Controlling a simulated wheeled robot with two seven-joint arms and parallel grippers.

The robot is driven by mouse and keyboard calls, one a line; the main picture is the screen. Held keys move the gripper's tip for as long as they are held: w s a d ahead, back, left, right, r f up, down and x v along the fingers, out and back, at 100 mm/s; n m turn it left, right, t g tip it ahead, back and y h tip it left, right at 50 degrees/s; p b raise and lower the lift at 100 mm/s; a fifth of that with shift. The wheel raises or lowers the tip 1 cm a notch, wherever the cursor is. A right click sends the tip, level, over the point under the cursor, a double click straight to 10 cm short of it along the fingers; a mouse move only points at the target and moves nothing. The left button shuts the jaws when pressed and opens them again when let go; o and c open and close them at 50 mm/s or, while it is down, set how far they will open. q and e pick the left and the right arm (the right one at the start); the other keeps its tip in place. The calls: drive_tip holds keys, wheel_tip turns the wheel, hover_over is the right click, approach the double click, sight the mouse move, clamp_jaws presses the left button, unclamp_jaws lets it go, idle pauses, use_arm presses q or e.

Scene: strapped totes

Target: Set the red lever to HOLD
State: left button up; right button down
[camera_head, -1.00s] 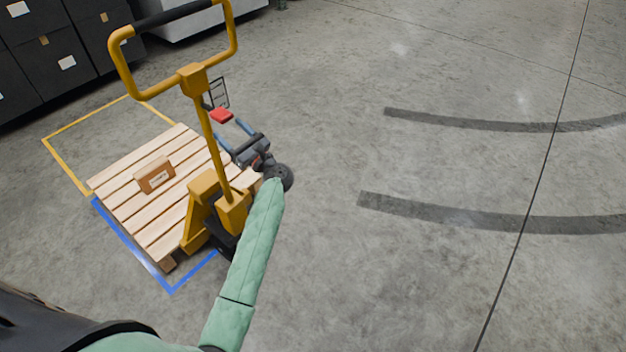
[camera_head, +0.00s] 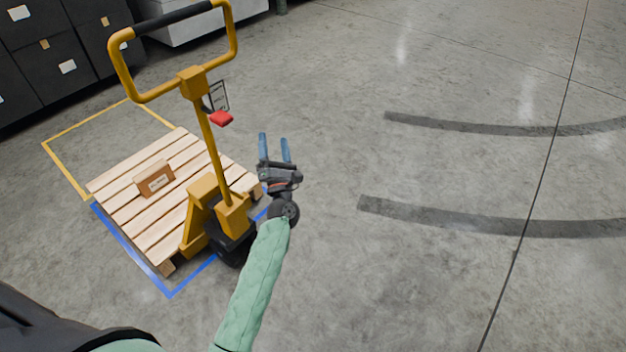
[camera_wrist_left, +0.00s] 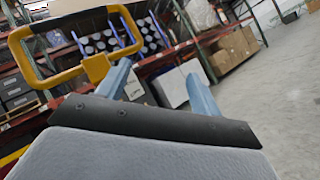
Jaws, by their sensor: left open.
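The red lever (camera_head: 221,118) sits on the right side of the yellow pallet jack's mast, below the loop handle (camera_head: 236,45). A small framed label plate (camera_head: 218,95) stands just above it; its text is too small to read. My left gripper (camera_head: 274,137) is open and empty, with blue fingers pointing away from me, to the right of the mast and below the lever, apart from both. In the left wrist view the two blue fingers (camera_wrist_left: 158,82) show spread, with the yellow handle (camera_wrist_left: 70,74) beyond at left. The lever does not show there. My right gripper is not in view.
The jack stands at a wooden pallet (camera_head: 120,190) carrying a small brown box (camera_head: 155,180), within blue and yellow floor lines. Dark cabinets (camera_head: 50,50) and a pale bin (camera_head: 190,25) stand behind. The floor at right is clear, with dark curved marks.

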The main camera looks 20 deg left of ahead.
use_arm(q)
drive_tip(key=s+d+f+m+h, duration=0.2)
drive_tip(key=d+m+h, duration=0.4)
drive_tip(key=m+h, duration=0.1)
drive_tip(key=s+d+f+m+g+h, duration=0.1)
drive_tip(key=s+d+f+m+h, duration=0.2)
drive_tip(key=d+m+h, duration=0.3)
drive_tip(key=shift+d+f+m+h, duration=0.2)
drive_tip(key=shift+m+h, duration=0.3)
drive_tip(key=shift+m, duration=1.3)
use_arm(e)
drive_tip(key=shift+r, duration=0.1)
use_arm(q)
drive_tip(key=shift+d, duration=0.1)
